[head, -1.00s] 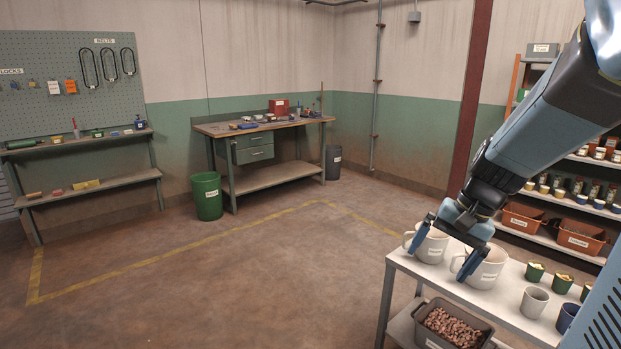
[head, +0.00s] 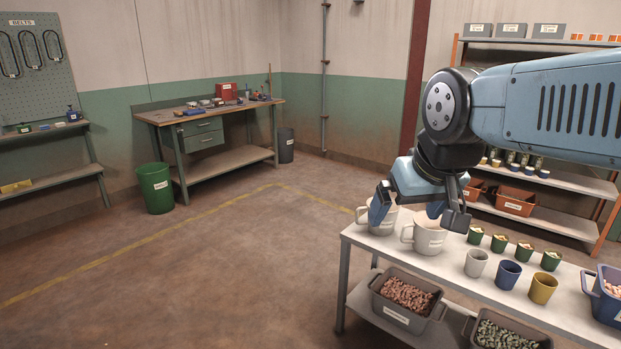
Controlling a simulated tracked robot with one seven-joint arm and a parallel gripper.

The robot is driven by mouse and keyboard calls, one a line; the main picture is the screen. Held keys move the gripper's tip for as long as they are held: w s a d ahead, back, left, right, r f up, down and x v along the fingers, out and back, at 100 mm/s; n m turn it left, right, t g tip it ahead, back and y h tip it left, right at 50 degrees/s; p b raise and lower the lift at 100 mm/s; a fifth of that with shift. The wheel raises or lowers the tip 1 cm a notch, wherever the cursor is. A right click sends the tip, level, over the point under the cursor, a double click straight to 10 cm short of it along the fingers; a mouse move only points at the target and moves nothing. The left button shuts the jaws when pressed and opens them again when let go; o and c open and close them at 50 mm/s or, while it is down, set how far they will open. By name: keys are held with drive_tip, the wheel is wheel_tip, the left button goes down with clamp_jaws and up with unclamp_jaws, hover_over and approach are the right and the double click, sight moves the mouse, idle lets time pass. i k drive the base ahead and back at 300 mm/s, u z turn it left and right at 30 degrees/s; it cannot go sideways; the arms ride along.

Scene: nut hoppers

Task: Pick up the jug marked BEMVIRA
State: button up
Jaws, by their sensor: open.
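Two pale mugs or jugs with handles on their left stand upright at the left end of the white table. The left jug (head: 387,222) is partly hidden by one blue finger. The right jug (head: 428,239) stands beside it, nearer to me, with its rim partly covered. Both carry small labels too small to read, so I cannot tell which is BEMVIRA. My gripper (head: 418,207) is open, above and around the jugs' rims. One finger overlaps the left jug, the other the right side of the right jug. I cannot tell whether they touch.
The white table (head: 463,269) also bears green pots (head: 499,242), a grey cup (head: 476,262), a blue cup (head: 508,274), a yellow cup (head: 543,288) and a blue bin (head: 605,298). Grey bins (head: 398,317) sit on its lower shelf. The floor to the left is clear.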

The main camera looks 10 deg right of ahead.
sight(429, 238)
drive_tip(key=u, duration=1.3)
drive_tip(key=i, duration=0.1)
drive_tip(key=z, duration=4.2)
drive_tip(key=i, duration=0.45)
drive_tip(key=u, duration=1.9)
drive_tip(key=i, duration=0.45)
drive_tip(key=u, duration=0.1)
